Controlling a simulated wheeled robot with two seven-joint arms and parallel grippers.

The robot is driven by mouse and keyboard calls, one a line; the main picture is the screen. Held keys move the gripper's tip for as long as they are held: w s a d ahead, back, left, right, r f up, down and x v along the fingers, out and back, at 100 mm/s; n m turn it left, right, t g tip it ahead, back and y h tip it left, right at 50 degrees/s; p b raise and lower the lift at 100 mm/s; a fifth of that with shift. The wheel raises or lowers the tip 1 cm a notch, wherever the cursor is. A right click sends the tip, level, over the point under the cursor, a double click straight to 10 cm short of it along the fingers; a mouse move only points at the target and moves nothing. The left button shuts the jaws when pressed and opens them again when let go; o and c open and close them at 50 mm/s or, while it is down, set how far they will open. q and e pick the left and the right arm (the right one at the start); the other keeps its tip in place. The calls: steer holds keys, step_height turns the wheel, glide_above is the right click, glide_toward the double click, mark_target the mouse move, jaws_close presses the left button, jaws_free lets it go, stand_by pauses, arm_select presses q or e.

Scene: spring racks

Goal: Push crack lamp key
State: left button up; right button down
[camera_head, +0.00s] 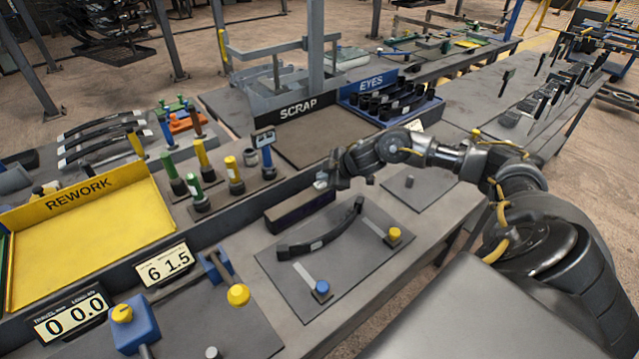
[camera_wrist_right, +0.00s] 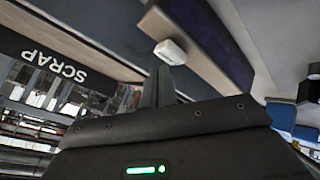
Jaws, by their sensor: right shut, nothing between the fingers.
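The crack lamp is a long dark box (camera_head: 300,212) at the back edge of the bench, with a dark purple face that also shows in the right wrist view (camera_wrist_right: 212,38). Its key looks to be the small white block (camera_wrist_right: 171,51) by one end of the box. My right gripper (camera_wrist_right: 160,78) is shut and empty, its fingertips just short of the white block in that view; I cannot tell whether they touch. In the head view the right gripper (camera_head: 326,180) is at the box's far right end, partly covering that spot. My left gripper is not in view.
A dark curved leaf spring (camera_head: 322,238) lies on a grey plate (camera_head: 276,268) with a blue knob (camera_head: 321,288) and a yellow knob (camera_head: 394,234). The SCRAP bay (camera_head: 325,133) is behind, the yellow REWORK tray (camera_head: 90,235) at left. Upright colored-handled tools (camera_head: 204,158) stand between.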

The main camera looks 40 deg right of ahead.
mark_target(324, 185)
steer(key=shift+f, duration=0.5)
stand_by(0.3)
steer(key=shift+r+p, duration=0.5)
steer(key=shift+p, duration=0.1)
step_height(324, 185, up, 6)
steer(key=p, duration=0.6)
steer(key=shift+r+p, duration=0.1)
steer(key=shift+p, duration=0.2)
stand_by(0.3)
